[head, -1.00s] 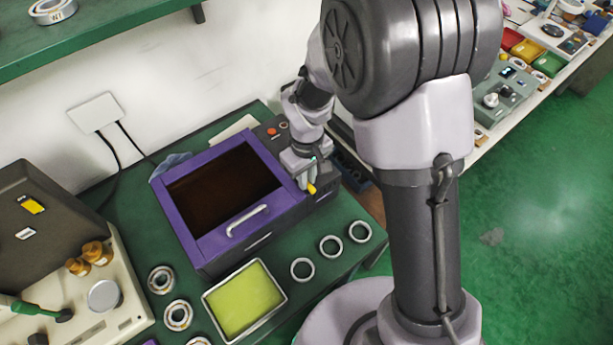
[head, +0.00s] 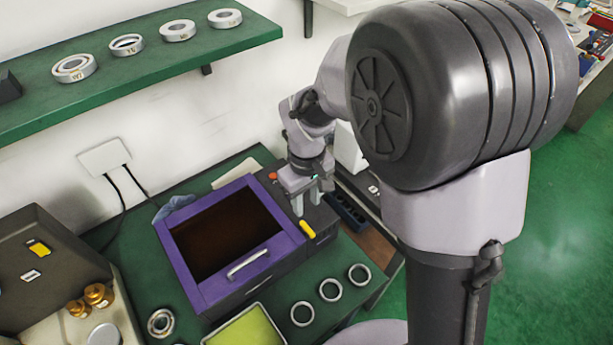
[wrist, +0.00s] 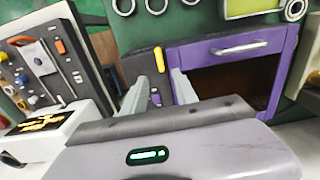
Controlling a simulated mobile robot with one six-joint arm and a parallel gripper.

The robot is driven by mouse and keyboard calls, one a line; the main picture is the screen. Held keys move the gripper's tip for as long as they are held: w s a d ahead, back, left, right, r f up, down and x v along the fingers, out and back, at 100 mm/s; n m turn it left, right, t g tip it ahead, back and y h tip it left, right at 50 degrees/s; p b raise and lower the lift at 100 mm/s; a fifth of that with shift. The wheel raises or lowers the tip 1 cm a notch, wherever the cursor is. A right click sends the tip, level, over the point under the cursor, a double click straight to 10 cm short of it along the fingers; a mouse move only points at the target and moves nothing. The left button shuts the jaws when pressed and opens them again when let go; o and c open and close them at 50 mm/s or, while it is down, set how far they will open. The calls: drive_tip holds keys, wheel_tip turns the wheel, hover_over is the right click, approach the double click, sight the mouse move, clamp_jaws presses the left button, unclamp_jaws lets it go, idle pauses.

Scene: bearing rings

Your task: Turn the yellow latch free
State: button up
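The yellow latch (head: 307,229) sits on the dark panel beside the right edge of the purple-framed door (head: 200,287). It lies roughly parallel to that edge. It also shows in the wrist view (wrist: 157,60), upright in the picture, left of the purple frame (wrist: 200,52). My gripper (head: 312,196) is above the dark panel, behind the latch in the head view. In the wrist view my two fingers (wrist: 159,88) stand wide apart with nothing between them, and the latch shows beyond the gap. The door looks closed over its dark window.
A red button (head: 273,176) is on the panel near my gripper. A silver handle (head: 248,264) is on the door's front. Several bearing rings (head: 330,289) and a yellow-green tray (head: 281,338) are in front of the box. A shelf with rings (head: 178,31) hangs above.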

wheel_tip(320, 180, up, 8)
drive_tip(key=p, duration=0.1)
drive_tip(key=shift+f+p, duration=0.25)
drive_tip(key=shift+p, duration=0.05)
drive_tip(key=shift+c, duration=0.3)
idle(0.8)
